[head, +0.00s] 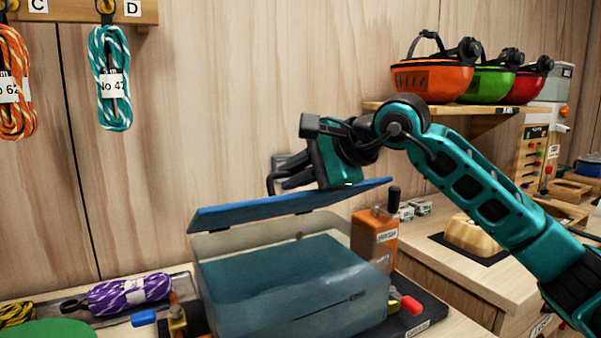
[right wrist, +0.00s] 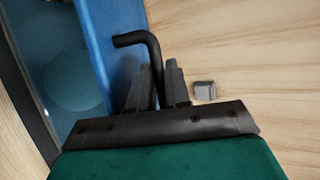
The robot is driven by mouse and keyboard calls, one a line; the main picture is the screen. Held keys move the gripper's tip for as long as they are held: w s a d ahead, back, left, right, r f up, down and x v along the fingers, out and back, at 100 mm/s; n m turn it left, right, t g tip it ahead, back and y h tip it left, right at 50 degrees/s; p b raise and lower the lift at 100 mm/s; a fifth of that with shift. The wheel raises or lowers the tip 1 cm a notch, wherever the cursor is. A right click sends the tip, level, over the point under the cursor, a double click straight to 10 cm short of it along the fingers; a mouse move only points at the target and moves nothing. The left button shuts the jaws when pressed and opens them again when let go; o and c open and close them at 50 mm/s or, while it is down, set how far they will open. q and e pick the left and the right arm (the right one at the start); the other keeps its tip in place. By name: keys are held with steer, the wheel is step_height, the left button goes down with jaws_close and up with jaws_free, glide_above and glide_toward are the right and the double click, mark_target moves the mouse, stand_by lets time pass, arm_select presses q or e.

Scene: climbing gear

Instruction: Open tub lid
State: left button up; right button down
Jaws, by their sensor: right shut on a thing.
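The translucent tub (head: 290,310) stands on the bench with a blue-grey mass showing through its walls. Its blue lid (head: 235,213) is raised at a tilt above the rim, with a gap showing between them. My right gripper (head: 284,183) is over the lid, shut on its black bent handle (head: 271,184). In the right wrist view the handle (right wrist: 150,50) rises between the fingers (right wrist: 160,85), beside the blue lid (right wrist: 98,40). My left gripper is not in view.
An orange bottle (head: 374,238) stands close behind the tub's right side. A red-handled clamp (head: 410,304) and a blue-handled one (head: 143,317) flank the tub. A purple rope coil (head: 130,294) lies left. Helmets (head: 432,80) sit on a shelf at right.

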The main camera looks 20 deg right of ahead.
steer(key=shift+w+a+r+p, duration=0.1)
steer(key=shift+w+r+p, duration=0.35)
steer(key=shift+w+r, duration=0.3)
steer(key=c, duration=1.4)
jaws_free()
steer(key=shift+c, duration=0.2)
steer(key=shift+s, duration=0.1)
steer(key=b+v, duration=0.1)
steer(key=v, duration=1.1)
steer(key=shift+s+d+r, duration=0.15)
steer(key=shift+s+d, duration=0.15)
